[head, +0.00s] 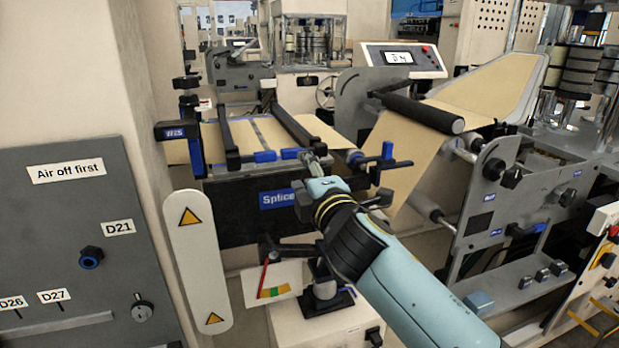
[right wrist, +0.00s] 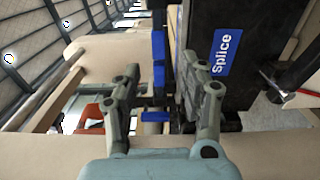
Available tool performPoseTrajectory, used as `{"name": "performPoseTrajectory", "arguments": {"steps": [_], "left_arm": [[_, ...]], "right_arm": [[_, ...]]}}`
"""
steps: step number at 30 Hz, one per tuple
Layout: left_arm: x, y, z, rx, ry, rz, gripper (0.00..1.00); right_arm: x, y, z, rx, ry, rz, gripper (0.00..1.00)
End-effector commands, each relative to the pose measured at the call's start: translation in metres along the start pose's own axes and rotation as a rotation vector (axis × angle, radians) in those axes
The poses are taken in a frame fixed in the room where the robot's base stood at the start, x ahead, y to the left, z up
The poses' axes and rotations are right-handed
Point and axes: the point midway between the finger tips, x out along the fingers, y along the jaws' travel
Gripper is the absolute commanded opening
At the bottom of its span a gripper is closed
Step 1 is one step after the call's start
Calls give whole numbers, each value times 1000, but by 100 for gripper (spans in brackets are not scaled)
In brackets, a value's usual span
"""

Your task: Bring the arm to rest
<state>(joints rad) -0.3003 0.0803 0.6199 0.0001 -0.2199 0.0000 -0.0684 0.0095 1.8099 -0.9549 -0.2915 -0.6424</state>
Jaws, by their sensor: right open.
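My right arm comes in from the lower right in the head view, and its gripper (head: 313,160) is in front of the splice table, just above the blue Splice label (head: 284,198). In the right wrist view my right gripper (right wrist: 160,85) has its two fingers wide apart with nothing held between them. Blue handle parts (right wrist: 158,62) show beyond the fingers, and the Splice label (right wrist: 226,52) is to the right of them. I cannot tell whether a finger touches the table edge. My left gripper is not in view.
Kraft web (head: 405,150) runs over a dark roller (head: 425,113) at right. A blue-handled lever (head: 387,160) stands close right of the gripper. A white guard arm (head: 197,260) and a grey panel (head: 75,230) are at left. A gauge card (head: 272,284) is below.

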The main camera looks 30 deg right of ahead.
Motion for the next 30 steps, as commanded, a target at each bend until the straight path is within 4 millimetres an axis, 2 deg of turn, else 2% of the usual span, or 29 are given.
{"name": "performPoseTrajectory", "arguments": {"steps": [3,6,23,26,29,30], "left_arm": [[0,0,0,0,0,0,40],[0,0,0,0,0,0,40],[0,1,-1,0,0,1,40],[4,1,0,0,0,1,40],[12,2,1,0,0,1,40],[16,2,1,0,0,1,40]], "right_arm": [[-15,0,0,0,0,0,42],[-21,0,0,0,0,0,42],[-22,-2,0,1,1,-3,42],[-23,-25,-1,24,6,-40,42],[-28,-79,-1,88,13,-131,42],[-32,-108,-1,125,14,-181,42]]}}
